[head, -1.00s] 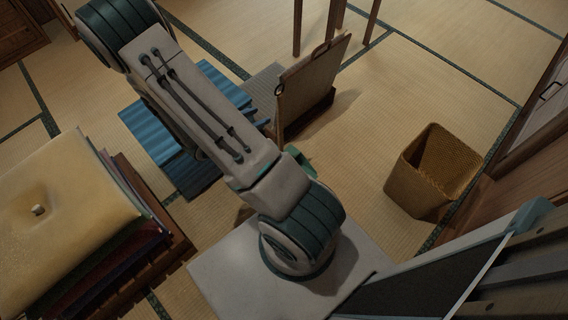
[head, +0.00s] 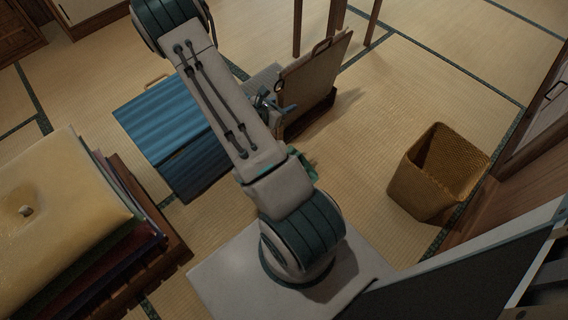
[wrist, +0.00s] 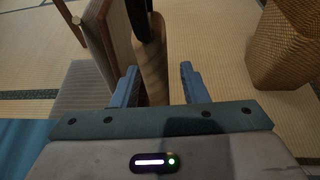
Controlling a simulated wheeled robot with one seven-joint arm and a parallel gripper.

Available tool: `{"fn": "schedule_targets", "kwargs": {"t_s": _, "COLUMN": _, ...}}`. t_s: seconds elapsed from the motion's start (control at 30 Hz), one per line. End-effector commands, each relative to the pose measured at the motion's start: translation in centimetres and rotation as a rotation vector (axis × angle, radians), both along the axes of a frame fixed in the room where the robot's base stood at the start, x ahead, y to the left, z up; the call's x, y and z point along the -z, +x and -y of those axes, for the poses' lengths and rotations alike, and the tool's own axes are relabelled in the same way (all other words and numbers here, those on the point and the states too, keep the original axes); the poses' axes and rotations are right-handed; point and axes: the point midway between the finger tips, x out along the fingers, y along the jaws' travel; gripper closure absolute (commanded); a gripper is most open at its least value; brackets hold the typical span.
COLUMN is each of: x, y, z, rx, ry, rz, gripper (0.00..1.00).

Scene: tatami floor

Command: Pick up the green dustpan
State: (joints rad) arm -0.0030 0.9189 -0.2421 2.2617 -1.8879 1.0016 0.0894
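A small green piece (head: 304,162), likely the green dustpan, shows on the floor beside my arm in the head view. My arm hides most of it, so its full shape cannot be told. My gripper (wrist: 160,84) is open and empty in the wrist view, its two blue-grey fingers apart. In the head view, my gripper (head: 266,100) is farther off than the green piece, close to the left side of an upright board. No green dustpan is seen in the wrist view.
The upright board (head: 314,72) stands in a dark wooden base. A blue ridged box or folded mat (head: 165,115) lies left of my arm. Stacked cushions (head: 62,195) are at left, a wicker basket (head: 437,172) at right. Tatami between board and basket is clear.

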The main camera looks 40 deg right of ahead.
Motion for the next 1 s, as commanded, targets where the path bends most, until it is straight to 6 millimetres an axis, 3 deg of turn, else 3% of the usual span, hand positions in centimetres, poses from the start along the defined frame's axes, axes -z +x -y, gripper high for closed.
{"fn": "schedule_targets", "kwargs": {"t_s": 0.17, "x": 0.0, "y": 0.0, "z": 0.0, "rx": 0.0, "ry": 0.0, "rz": 0.0, "gripper": 0.6}}
{"fn": "schedule_targets", "kwargs": {"t_s": 0.3, "x": 0.0, "y": 0.0, "z": 0.0, "rx": 0.0, "ry": 0.0, "rz": 0.0, "gripper": 0.96}}
{"fn": "schedule_targets", "kwargs": {"t_s": 0.33, "x": 0.0, "y": 0.0, "z": 0.0, "rx": 0.0, "ry": 0.0, "rz": 0.0, "gripper": 1.0}}
{"fn": "schedule_targets", "kwargs": {"t_s": 0.67, "x": -0.4, "y": 0.0, "z": 0.0, "rx": 0.0, "ry": -0.002, "rz": 0.001, "gripper": 1.0}}
{"fn": "schedule_targets", "kwargs": {"t_s": 0.77, "x": -1.6, "y": 0.1, "z": 0.0, "rx": 0.0, "ry": -0.002, "rz": 0.002, "gripper": 1.0}}
{"fn": "schedule_targets", "kwargs": {"t_s": 1.0, "x": -6.5, "y": 0.1, "z": 0.0, "rx": 0.001, "ry": -0.002, "rz": 0.005, "gripper": 1.0}}
